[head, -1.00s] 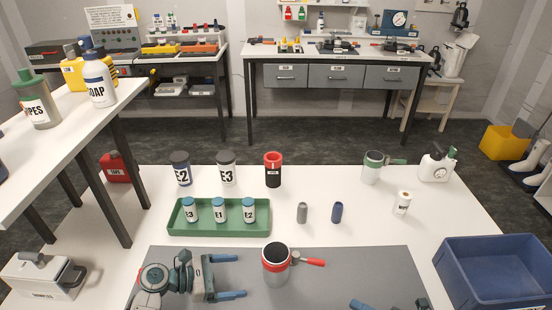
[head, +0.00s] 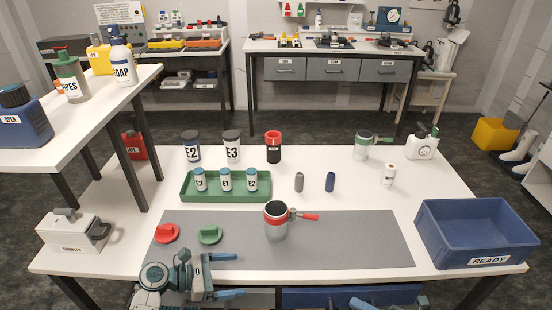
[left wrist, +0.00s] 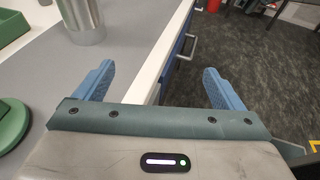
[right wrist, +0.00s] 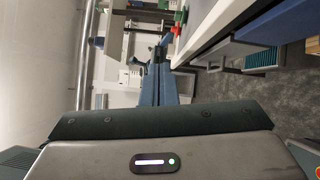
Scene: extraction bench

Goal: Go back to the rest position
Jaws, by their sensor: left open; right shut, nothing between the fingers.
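My left gripper (head: 238,275) is over the front edge of the white bench, left of centre in the head view. Its blue fingers are wide apart and empty in the left wrist view (left wrist: 160,88). My right gripper (head: 362,303) shows only partly at the bottom edge of the head view, in front of the bench. In the right wrist view its fingers (right wrist: 158,82) are together with nothing between them. Neither gripper touches an object.
The white bench (head: 440,190) carries a grey mat (head: 350,235) with a red-banded cup (head: 276,222), a red lid (head: 166,234) and a green lid (head: 209,235). A green tray (head: 225,196) holds small bottles. A blue READY crate (head: 475,238) stands right. A side table (head: 90,120) is left.

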